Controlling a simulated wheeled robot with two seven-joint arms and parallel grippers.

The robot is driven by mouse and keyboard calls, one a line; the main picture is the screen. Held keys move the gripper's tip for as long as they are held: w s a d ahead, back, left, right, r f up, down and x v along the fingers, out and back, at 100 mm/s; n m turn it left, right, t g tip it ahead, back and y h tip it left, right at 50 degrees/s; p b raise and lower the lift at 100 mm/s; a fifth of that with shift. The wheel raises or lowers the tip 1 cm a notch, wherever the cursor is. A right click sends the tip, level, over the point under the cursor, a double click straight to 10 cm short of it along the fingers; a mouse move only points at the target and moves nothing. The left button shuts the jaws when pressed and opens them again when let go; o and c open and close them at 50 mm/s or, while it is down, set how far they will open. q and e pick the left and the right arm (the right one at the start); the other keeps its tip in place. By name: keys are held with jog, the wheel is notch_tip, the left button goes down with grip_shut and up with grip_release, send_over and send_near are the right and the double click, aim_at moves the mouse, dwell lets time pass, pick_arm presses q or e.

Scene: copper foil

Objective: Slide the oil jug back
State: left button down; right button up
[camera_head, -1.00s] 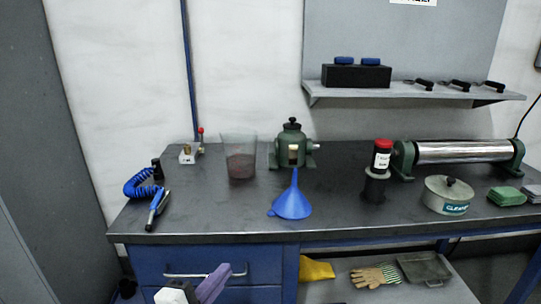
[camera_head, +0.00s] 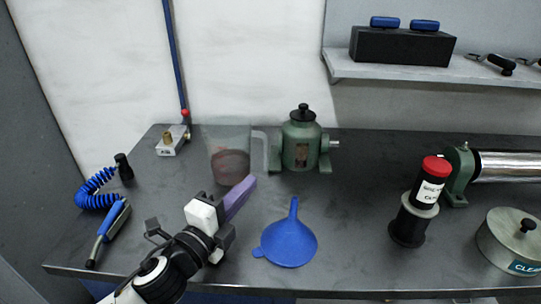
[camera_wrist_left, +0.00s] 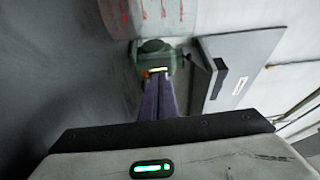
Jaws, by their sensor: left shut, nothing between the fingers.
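The oil jug (camera_head: 226,140) is a clear jug with reddish-brown oil in its lower part, upright near the back of the dark bench. Its handle faces right. My left gripper (camera_head: 243,194) has purple fingers, shut and empty. The fingertips are in front of the jug's lower right side and cover a bit of it; I cannot tell whether they touch. In the left wrist view the jug (camera_wrist_left: 160,17), with red markings, shows at the top edge, and the shut fingers (camera_wrist_left: 158,97) point up beside it. My right gripper is not in view.
A green machine (camera_head: 302,143) stands right of the jug. A blue funnel (camera_head: 290,243) lies in front. A small valve block (camera_head: 173,142) and blue coiled air hose (camera_head: 95,187) are left. A red-capped bottle (camera_head: 428,187) stands right. The wall is behind the jug.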

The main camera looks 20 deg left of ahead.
aim_at(235, 152)
pick_arm(q)
jog(key=shift+w+r, duration=0.1)
jog(key=shift+w, duration=0.3)
jog(key=w, duration=0.3)
jog(key=w+d, duration=0.1)
jog(key=w, duration=0.3)
jog(key=shift+w+d+p, duration=0.2)
jog(key=shift+p, duration=0.2)
jog(key=shift+w+d, duration=0.1)
jog(key=shift+w, duration=0.45)
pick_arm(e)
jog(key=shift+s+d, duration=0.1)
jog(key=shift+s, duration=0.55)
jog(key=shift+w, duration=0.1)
pick_arm(q)
jog(key=shift+a, duration=0.3)
jog(key=shift+s+a, duration=0.15)
jog(key=shift+a, duration=0.45)
jog(key=shift+s+a, duration=0.15)
jog(key=shift+a, duration=0.45)
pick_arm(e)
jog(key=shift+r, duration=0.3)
